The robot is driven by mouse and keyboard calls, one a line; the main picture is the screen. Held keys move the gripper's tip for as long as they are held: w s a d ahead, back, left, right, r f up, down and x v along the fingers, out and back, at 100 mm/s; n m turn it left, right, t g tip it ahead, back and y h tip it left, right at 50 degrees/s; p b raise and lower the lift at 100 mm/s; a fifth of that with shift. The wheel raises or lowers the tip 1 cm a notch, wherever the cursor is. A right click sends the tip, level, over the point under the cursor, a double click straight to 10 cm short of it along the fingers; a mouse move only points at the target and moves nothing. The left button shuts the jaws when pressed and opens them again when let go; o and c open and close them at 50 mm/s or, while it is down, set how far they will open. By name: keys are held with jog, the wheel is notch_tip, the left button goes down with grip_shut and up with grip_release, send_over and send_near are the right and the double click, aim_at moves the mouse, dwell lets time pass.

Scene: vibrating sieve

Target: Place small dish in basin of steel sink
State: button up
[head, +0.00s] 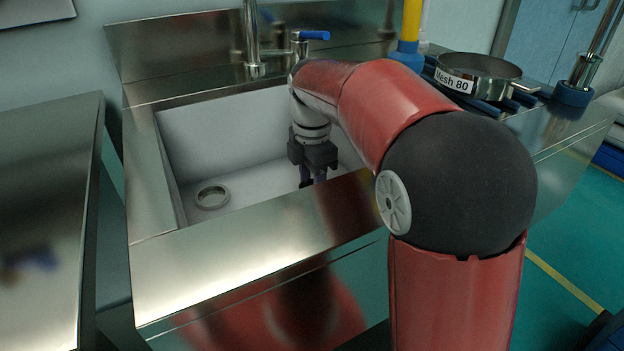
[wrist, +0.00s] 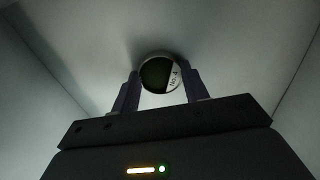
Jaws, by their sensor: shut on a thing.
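The steel sink (head: 250,278) has a deep white basin, and my gripper (head: 313,183) reaches down into its right part. The dish is between the fingertips, seen against the pale basin floor. In the head view the held dish is mostly hidden, and I cannot tell whether it touches the floor.
A faucet with a blue lever (head: 312,35) stands behind the basin. A round sieve labelled "Mesh 80" (head: 480,70) sits on a blue support at the right. A steel counter (head: 45,170) stands at the left.

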jog(key=o, duration=1.1)
jog(key=shift+o, duration=0.2)
notch_tip(320, 180, up, 12)
jog(key=p, duration=0.2)
jog(key=shift+r, duration=0.15)
jog(key=shift+s, duration=0.1)
